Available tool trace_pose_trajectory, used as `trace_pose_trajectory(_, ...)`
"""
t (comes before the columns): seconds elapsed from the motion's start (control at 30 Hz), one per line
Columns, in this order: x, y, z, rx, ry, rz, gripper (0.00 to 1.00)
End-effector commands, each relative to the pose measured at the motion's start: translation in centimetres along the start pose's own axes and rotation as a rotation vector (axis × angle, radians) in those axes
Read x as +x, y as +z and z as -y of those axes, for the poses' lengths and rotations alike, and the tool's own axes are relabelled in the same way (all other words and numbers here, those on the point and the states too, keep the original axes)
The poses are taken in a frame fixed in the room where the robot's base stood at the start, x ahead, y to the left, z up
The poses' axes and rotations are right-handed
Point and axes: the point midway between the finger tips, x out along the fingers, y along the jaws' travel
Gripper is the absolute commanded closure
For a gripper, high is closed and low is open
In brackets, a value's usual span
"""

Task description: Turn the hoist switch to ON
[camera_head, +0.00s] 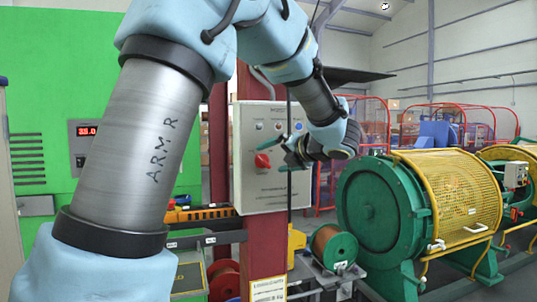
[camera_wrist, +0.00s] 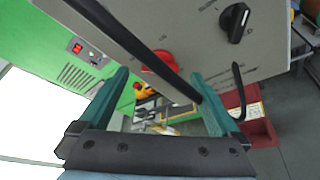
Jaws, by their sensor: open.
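A light grey control box (camera_head: 246,190) is mounted on a red post. A red rotary knob (camera_head: 262,160) is on its face, left of my gripper (camera_head: 286,157). My gripper is open and empty, with its teal fingers in front of the panel's right part. In the wrist view, the red knob (camera_wrist: 164,60) shows beyond the open fingers of my gripper (camera_wrist: 160,74), partly covered by a dark bar. A black rotary knob (camera_wrist: 236,20) is at upper right, outside the fingers. The labels are too small to read, so I cannot tell which knob is the hoist switch.
A black cable (camera_head: 289,200) hangs in front of the box. A green drum machine (camera_head: 380,205) with a yellow mesh guard (camera_head: 455,195) stands at right. A copper-coloured spool (camera_head: 333,247) is below the box. A green wall panel (camera_head: 60,50) is at left.

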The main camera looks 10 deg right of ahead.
Motion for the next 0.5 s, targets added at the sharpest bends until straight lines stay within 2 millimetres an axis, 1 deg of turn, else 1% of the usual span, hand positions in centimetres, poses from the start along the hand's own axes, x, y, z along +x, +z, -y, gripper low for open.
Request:
trace_pose_trajectory(0.1,1.7,0.1,-0.2,0.002,0.002,-0.001,0.01)
trace_pose_trajectory(0.2,2.5,0.1,-0.1,0.001,0.000,0.000,0.01)
trace_pose_trajectory(0.33,3.0,0.0,0.0,0.001,-0.001,0.001,0.01)
trace_pose_trajectory(0.5,3.1,0.0,0.0,0.001,-0.001,0.002,0.01)
